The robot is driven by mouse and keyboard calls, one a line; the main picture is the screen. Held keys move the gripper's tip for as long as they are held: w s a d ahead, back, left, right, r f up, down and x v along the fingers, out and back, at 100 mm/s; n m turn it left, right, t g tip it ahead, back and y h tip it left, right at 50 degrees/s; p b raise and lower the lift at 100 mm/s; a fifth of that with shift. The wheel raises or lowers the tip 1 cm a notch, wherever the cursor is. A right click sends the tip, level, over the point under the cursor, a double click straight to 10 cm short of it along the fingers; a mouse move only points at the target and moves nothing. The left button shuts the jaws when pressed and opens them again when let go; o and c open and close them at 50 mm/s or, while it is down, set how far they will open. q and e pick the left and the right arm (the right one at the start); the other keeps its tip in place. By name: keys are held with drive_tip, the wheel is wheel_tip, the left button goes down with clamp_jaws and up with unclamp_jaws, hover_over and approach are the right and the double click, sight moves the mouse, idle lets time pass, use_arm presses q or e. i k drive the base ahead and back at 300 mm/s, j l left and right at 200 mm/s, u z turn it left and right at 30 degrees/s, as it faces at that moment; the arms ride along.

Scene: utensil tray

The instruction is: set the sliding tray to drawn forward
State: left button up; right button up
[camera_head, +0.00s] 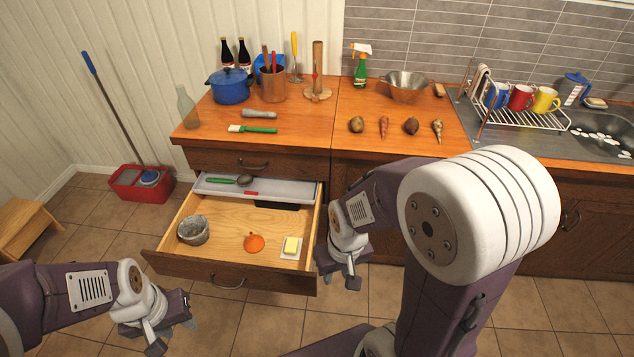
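The sliding tray (215,188) is a pale grey shallow tray at the back of an open wooden drawer (222,244), just below the counter's upper drawer front. A green-handled utensil (243,180) and a red-handled piece lie in it. A dark strip shows under its front edge. My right gripper (349,281) is at the drawer's right front corner, outside the drawer and apart from the tray; its fingers seem spread. My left gripper (172,338) is at the lower left, in front of the drawer, well away from the tray; its finger gap is unclear.
The drawer floor holds a grey bowl (194,230), an orange funnel-like item (254,242) and butter on a white dish (291,246). The drawer front has a handle (227,283). A red bucket (140,183) stands left on the floor. The drawer's middle is clear.

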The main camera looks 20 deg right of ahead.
sight(263, 188)
drive_tip(key=z, duration=0.2)
drive_tip(key=i+l, duration=1.2)
drive_tip(key=l+u, duration=0.05)
